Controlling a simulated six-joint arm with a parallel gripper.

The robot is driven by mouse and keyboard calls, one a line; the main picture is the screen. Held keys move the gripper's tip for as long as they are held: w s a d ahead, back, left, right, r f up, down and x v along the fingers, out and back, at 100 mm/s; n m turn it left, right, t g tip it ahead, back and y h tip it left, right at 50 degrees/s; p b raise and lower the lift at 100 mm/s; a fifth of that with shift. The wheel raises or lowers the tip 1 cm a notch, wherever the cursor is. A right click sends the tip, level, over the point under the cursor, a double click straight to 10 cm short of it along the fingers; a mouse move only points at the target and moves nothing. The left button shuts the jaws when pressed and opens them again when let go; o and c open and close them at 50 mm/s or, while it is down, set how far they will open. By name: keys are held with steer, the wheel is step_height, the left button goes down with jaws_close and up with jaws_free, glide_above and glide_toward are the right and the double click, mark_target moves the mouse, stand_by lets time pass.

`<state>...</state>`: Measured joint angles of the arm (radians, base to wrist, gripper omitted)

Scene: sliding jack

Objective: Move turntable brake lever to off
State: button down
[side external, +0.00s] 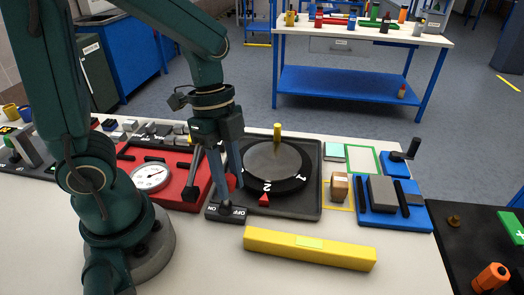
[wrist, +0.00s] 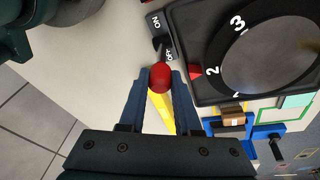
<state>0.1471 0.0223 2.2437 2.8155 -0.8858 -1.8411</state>
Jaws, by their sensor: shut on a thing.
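The turntable brake lever has a red ball knob (wrist: 160,77) and a black base plate marked ON and OFF (side external: 226,212). My gripper (side external: 228,182) reaches down over the lever, with its fingers closed around the red knob. In the wrist view my gripper (wrist: 160,82) has one finger on each side of the knob. The knob shows nearer the OFF mark than the ON mark there. In the side view my fingers hide most of the lever, so its exact tilt is hard to tell. The turntable (side external: 272,168) stands right of the lever, with the 2 near its red pointer.
A red panel with a gauge (side external: 150,177) lies left of my gripper. A yellow bar (side external: 310,250) lies in front. A wooden block (side external: 340,187) and a blue sliding device (side external: 385,192) stand to the right. The front of the white table is largely clear.

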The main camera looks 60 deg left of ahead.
stand_by(0.5)
steer(key=c, duration=0.6)
jaws_free()
